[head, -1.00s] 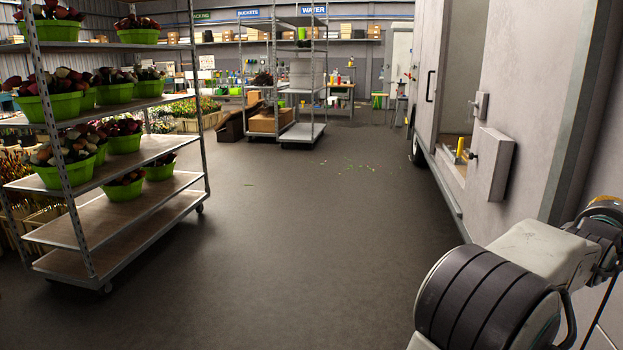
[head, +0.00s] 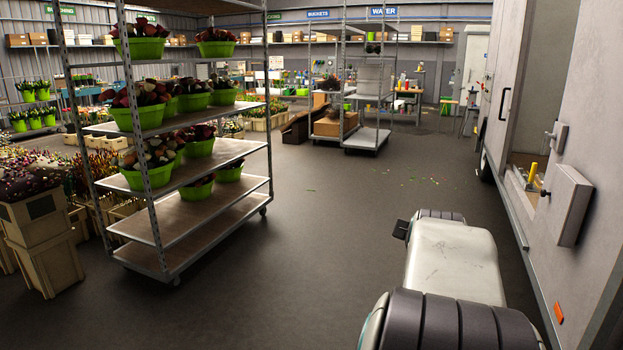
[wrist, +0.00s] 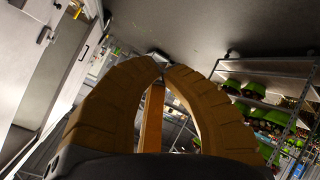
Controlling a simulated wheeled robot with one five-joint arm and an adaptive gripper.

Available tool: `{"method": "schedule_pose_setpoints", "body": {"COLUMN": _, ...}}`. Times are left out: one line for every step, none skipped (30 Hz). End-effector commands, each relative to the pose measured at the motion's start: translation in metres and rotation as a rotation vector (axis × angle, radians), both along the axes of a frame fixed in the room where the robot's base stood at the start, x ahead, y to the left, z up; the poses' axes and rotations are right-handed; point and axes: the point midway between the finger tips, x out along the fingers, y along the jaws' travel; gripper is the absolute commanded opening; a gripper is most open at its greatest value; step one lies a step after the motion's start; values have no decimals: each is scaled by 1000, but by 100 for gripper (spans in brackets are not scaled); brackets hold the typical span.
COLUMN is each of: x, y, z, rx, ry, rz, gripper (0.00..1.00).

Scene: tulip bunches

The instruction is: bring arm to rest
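My gripper (wrist: 164,68) shows in the wrist view. Its two tan, ribbed fingers curve inward and their tips meet or nearly meet, with no object visible at the tips. An orange strip shows in the gap between the fingers; I cannot tell whether it is part of the gripper. In the head view, my arm (head: 455,262) reaches forward from the lower right over the floor, with a pale link and dark ribbed joints. The gripper itself is hidden in that view.
A wheeled shelf cart (head: 190,215) with green tulip buckets stands at left. Beige crates (head: 38,255) stand at far left. A grey trailer wall (head: 600,120) with an open doorway is close at right. The floor (head: 310,260) between is clear. Another cart (head: 366,138) stands farther back.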

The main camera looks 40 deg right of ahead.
Motion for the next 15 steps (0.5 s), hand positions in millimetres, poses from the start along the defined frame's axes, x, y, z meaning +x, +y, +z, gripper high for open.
{"method": "schedule_pose_setpoints", "body": {"x": 19, "y": 35, "z": 10, "rx": 60, "ry": -11, "rz": 49, "gripper": 0}}
{"method": "schedule_pose_setpoints", "body": {"x": 26, "y": 53, "z": 10, "rx": 98, "ry": -17, "rz": 69, "gripper": 0}}
{"method": "schedule_pose_setpoints", "body": {"x": 34, "y": 79, "z": 10, "rx": 149, "ry": -21, "rz": 93, "gripper": 0}}
{"method": "schedule_pose_setpoints", "body": {"x": 39, "y": 98, "z": 9, "rx": 188, "ry": -21, "rz": 112, "gripper": 0}}
{"method": "schedule_pose_setpoints", "body": {"x": 43, "y": 117, "z": 9, "rx": 225, "ry": -20, "rz": 129, "gripper": 0}}
{"method": "schedule_pose_setpoints", "body": {"x": 46, "y": 142, "z": 8, "rx": 277, "ry": -15, "rz": 151, "gripper": 0}}
{"method": "schedule_pose_setpoints", "body": {"x": 47, "y": 161, "z": 8, "rx": 313, "ry": -9, "rz": 166, "gripper": 0}}
{"method": "schedule_pose_setpoints", "body": {"x": 47, "y": 179, "z": 7, "rx": 349, "ry": -2, "rz": 180, "gripper": 0}}
{"method": "schedule_pose_setpoints", "body": {"x": 45, "y": 203, "z": 7, "rx": 396, "ry": 12, "rz": 197, "gripper": 0}}
{"method": "schedule_pose_setpoints", "body": {"x": 42, "y": 221, "z": 6, "rx": 429, "ry": 24, "rz": 209, "gripper": 0}}
{"method": "schedule_pose_setpoints", "body": {"x": 39, "y": 237, "z": 6, "rx": 462, "ry": 36, "rz": 220, "gripper": 0}}
{"method": "schedule_pose_setpoints", "body": {"x": 33, "y": 258, "z": 5, "rx": 504, "ry": 56, "rz": 230, "gripper": 0}}
{"method": "schedule_pose_setpoints", "body": {"x": 27, "y": 273, "z": 4, "rx": 531, "ry": 71, "rz": 238, "gripper": 0}}
{"method": "schedule_pose_setpoints", "body": {"x": 21, "y": 286, "z": 4, "rx": 559, "ry": 89, "rz": 245, "gripper": 0}}
{"method": "schedule_pose_setpoints", "body": {"x": 13, "y": 303, "z": 3, "rx": 591, "ry": 112, "rz": 252, "gripper": 0}}
